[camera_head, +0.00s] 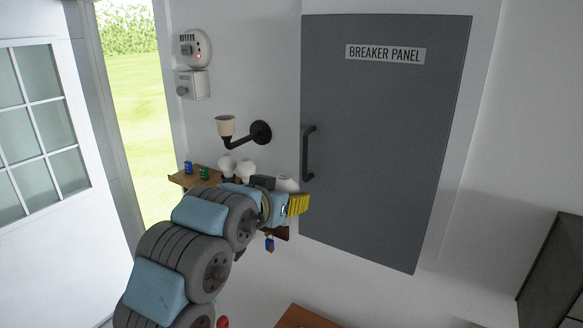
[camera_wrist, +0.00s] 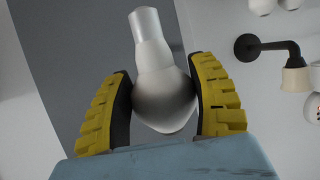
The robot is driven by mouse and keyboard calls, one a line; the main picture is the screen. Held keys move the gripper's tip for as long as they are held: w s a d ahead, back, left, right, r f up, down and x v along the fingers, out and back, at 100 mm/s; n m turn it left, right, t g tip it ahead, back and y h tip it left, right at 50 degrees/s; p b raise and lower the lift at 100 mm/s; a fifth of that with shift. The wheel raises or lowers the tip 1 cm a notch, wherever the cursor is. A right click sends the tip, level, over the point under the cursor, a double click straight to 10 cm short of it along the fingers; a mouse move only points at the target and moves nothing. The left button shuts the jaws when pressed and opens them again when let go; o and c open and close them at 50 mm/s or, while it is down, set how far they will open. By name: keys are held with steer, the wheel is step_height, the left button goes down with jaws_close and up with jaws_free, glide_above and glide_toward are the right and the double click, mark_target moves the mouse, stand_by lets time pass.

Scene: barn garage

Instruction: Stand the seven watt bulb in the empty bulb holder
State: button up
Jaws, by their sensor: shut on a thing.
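My gripper (camera_head: 290,205) is shut on a white bulb (camera_head: 287,184). In the wrist view the bulb (camera_wrist: 163,95) sits between the two yellow fingers (camera_wrist: 165,105), its round globe gripped and its narrower neck pointing to the picture's top. No watt marking on it can be read. The bulb holder (camera_head: 226,125) is a cream cup on a black wall arm, with no bulb showing in it. It stands up and left of my gripper in the head view, and at the right edge of the wrist view (camera_wrist: 296,80). The bulb and holder are apart.
A wooden shelf (camera_head: 182,180) below the holder bears two white bulbs (camera_head: 246,168) and a blue and a green small item (camera_head: 204,173). A grey breaker panel door (camera_head: 390,150) with a handle (camera_head: 307,153) is close behind my gripper. A wall alarm (camera_head: 195,48) hangs above.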

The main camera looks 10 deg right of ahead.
steer(key=s+a+f+n+t+y, duration=0.1)
steer(key=s+f+n+y, duration=0.1)
steer(key=f, duration=1.2)
steer(key=s+a+f+n+t+y, duration=0.1)
steer(key=s+a+f+n+y, duration=0.1)
steer(key=f, duration=1.3)
steer(key=s+a+f+n+y, duration=0.1)
steer(key=s+f+n+y, duration=0.1)
steer(key=f, duration=1.3)
steer(key=shift+s+a+n+t+y, duration=0.35)
steer(key=shift+n+y, duration=0.35)
steer(key=shift+y, duration=0.4)
steer(key=shift+w+r, duration=0.1)
steer(key=shift+r, duration=0.05)
steer(key=shift+r, duration=0.1)
